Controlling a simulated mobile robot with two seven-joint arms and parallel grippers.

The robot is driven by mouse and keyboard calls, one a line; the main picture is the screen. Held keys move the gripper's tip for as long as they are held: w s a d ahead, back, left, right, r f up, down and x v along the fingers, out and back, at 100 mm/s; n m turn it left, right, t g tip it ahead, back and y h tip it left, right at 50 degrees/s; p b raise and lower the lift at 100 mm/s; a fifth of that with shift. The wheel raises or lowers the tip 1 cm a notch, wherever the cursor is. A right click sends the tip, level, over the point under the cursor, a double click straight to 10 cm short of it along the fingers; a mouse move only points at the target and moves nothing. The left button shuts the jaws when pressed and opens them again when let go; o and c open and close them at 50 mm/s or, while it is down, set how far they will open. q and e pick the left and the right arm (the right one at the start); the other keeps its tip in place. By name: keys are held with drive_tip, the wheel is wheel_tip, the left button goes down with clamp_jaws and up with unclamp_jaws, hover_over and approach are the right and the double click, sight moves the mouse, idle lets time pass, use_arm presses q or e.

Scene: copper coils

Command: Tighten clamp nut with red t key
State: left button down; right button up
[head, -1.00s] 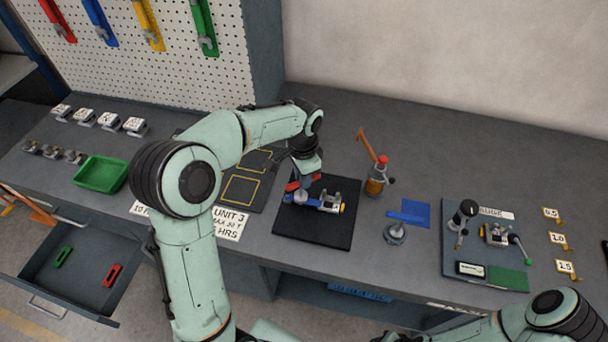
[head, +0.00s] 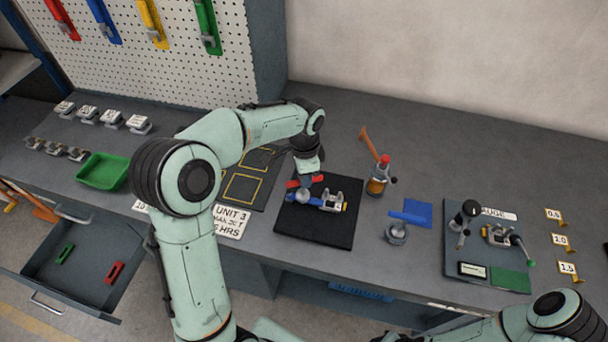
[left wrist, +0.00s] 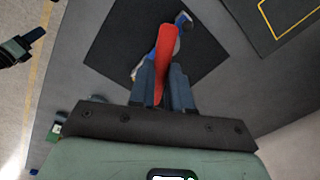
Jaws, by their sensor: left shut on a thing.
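The red T key (head: 292,184) is over the clamp on the black mat (head: 322,233). Its red handle (left wrist: 166,45) shows large in the left wrist view, between the two dark fingers. My left gripper (left wrist: 163,88) is shut on this handle; in the head view the gripper (head: 304,179) is low over the left part of the clamp. The clamp (head: 330,202) is a grey metal piece with blue and yellow parts. The nut and the key's lower end are hidden or too small to tell. My right arm enters at the lower right; its gripper is out of view.
An orange-brown bottle with a red top (head: 377,181) stands right of the mat. A blue square (head: 418,212) and a gauge board (head: 458,284) lie further right. A green tray (head: 102,172) is at left, above an open drawer (head: 75,290).

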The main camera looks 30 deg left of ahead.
use_arm(q)
drive_tip(key=shift+r, duration=3)
